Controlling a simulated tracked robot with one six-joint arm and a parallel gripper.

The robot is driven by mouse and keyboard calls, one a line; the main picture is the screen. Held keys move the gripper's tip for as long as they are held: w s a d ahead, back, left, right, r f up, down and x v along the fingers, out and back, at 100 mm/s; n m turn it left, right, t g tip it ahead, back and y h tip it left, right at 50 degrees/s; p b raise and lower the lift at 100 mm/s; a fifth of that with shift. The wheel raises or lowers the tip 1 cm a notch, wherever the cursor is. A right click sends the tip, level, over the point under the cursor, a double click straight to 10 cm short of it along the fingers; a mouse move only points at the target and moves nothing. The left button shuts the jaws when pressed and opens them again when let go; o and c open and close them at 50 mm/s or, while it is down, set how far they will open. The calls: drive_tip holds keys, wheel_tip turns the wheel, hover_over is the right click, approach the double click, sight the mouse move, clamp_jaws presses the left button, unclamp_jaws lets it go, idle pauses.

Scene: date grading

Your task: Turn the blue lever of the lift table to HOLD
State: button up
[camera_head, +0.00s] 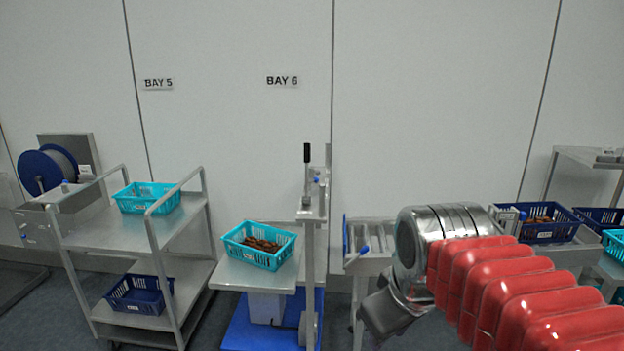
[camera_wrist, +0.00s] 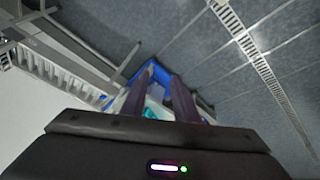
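The lift table (camera_head: 235,277) stands left of centre in the head view, with a grey top, a blue base and an upright post on its right. A small blue part (camera_head: 317,181), which looks like the blue lever, sits near the top of the post. Its setting and any HOLD mark are too small to read. A black-tipped handle (camera_head: 307,153) rises beside it. My gripper (camera_head: 376,318) hangs lower right of the post, apart from it. In the wrist view its two fingers (camera_wrist: 162,72) are apart with nothing between them; the blue base shows beyond.
A teal crate of dates (camera_head: 246,259) sits on the lift table. A trolley (camera_head: 110,233) with teal and blue crates stands left. A roller conveyor (camera_head: 372,262) with another blue handle (camera_head: 364,249) stands right of the post, close behind my arm. A floor drain (camera_wrist: 262,65) crosses the floor.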

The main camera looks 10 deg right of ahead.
drive_tip(key=w+d+r+n+g, duration=0.1)
drive_tip(key=w+r+n, duration=0.15)
drive_tip(key=w, duration=0.25)
drive_tip(key=w+d+r+n, duration=0.1)
drive_tip(key=w+r+n, duration=0.1)
drive_tip(key=w+n, duration=0.15)
drive_tip(key=w+d+f+n+g, duration=0.1)
drive_tip(key=w+d+n+g, duration=0.1)
drive_tip(key=w+n, duration=0.5)
drive_tip(key=w+d+f+n+g, duration=0.1)
drive_tip(key=w+d+n, duration=0.4)
drive_tip(key=w, duration=0.8)
drive_tip(key=n+g, duration=0.1)
drive_tip(key=n, duration=0.2)
drive_tip(key=shift+w+f+h, duration=0.3)
drive_tip(key=shift+w+f, duration=0.05)
drive_tip(key=shift+w, duration=0.05)
drive_tip(key=shift+w, duration=0.1)
